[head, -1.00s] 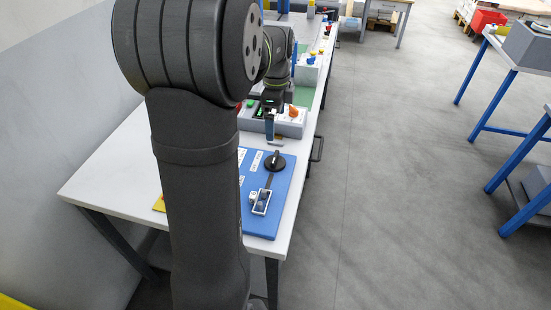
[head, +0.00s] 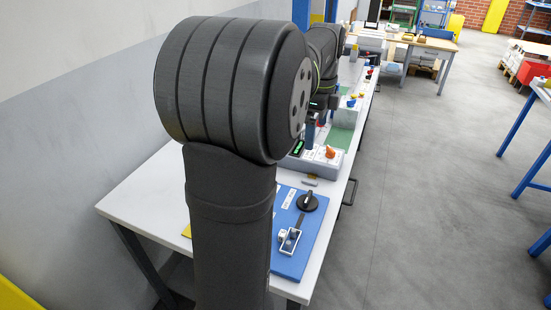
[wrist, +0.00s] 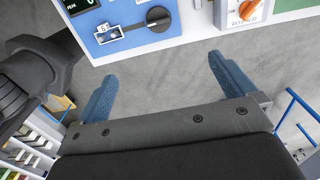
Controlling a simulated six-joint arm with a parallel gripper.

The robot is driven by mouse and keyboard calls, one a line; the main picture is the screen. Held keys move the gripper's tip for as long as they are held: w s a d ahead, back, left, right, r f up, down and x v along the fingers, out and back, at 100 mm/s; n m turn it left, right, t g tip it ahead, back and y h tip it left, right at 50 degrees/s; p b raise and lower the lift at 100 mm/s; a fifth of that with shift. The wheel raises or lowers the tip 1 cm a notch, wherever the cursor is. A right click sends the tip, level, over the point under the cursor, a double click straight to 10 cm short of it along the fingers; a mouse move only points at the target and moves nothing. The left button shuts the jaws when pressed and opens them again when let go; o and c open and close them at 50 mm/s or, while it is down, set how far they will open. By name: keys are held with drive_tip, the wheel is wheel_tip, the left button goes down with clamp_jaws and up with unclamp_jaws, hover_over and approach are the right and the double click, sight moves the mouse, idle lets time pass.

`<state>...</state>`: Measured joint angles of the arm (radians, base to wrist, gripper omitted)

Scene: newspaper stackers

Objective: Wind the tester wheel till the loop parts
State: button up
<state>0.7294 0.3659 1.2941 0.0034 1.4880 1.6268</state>
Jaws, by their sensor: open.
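A blue board (head: 308,239) lies on the white bench and carries a black round knob (head: 307,202) with a pointer-like grip, likely the tester wheel. A dark bar runs from it to a small white-framed clamp (head: 289,241). The wrist view shows the knob (wrist: 158,18), board (wrist: 130,42) and clamp (wrist: 107,33) at the top, beyond my fingertips. I cannot make out a loop. My gripper (wrist: 163,68) is open and empty, its blue fingers wide apart with grey floor seen between them. In the head view my arm hides most of it.
A grey-white box with an orange knob (head: 330,152) stands behind the board; its orange dial (wrist: 247,10) shows at the wrist view's top right. The white bench (head: 138,200) has bare surface at left. A wall is on the left, open floor on the right.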

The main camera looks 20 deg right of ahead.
drive_tip(key=c, duration=0.5)
drive_tip(key=w+a+f+n+g+h, duration=0.1)
drive_tip(key=a+f+n, duration=0.1)
drive_tip(key=n, duration=0.9)
drive_tip(key=w+a+f+n+g+h, duration=0.1)
drive_tip(key=w+f+n, duration=0.15)
drive_tip(key=n, duration=0.75)
drive_tip(key=n+g+h, duration=0.1)
drive_tip(key=n, duration=1.4)
approach(308, 196)
drive_tip(key=x, duration=0.8)
drive_tip(key=shift+f, duration=0.35)
